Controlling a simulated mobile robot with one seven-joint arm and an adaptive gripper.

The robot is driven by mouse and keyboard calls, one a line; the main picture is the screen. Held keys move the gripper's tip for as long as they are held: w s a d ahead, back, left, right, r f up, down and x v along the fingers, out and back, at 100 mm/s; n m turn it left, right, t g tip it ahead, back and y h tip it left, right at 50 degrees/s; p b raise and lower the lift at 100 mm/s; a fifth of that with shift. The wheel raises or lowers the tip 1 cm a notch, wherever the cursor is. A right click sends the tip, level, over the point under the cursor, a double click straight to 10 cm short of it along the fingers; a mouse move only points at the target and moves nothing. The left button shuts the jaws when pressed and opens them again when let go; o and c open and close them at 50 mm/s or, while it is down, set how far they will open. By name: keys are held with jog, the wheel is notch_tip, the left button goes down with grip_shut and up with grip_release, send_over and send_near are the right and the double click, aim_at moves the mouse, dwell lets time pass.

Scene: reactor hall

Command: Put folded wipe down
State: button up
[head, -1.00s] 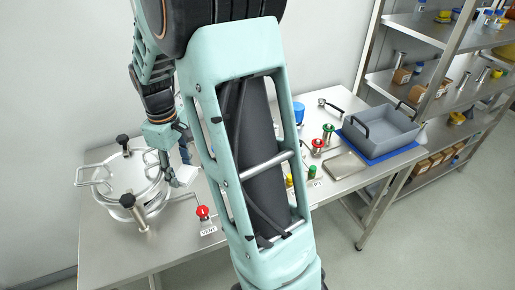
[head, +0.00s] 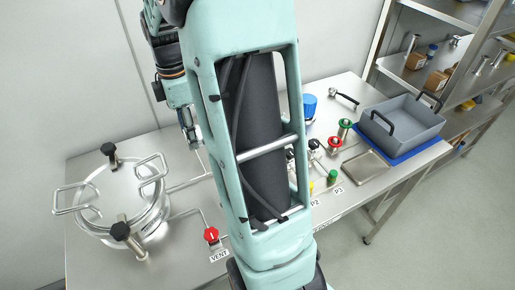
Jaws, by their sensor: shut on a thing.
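My gripper (head: 190,136) is partly in view left of my own arm link, above the bench behind the vent valve. It is shut, and my arm link covers part of it. The folded wipe is not clearly visible now; a white piece shows at the gripper's tip in the earlier frame. A shallow metal tray (head: 365,171) lies on the right part of the steel bench (head: 200,265) and looks empty.
A round steel vessel (head: 125,196) with clamps and handles stands at left. A red vent valve (head: 211,236) stands near the front edge. Red and green valves (head: 334,144) and a grey bin (head: 402,122) on a blue mat (head: 378,149) are at right. Shelves (head: 455,60) stand behind.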

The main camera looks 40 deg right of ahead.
jog(key=b, duration=0.2)
send_over(201, 179)
notch_tip(201, 179, down, 6)
notch_tip(201, 179, down, 10)
jog(key=shift+f+p, duration=0.2)
jog(key=shift+p, duration=0.15)
jog(key=shift+f, duration=0.15)
jog(key=o, duration=0.7)
jog(key=shift+o, duration=0.2)
notch_tip(201, 179, up, 12)
jog(key=shift+r, duration=0.2)
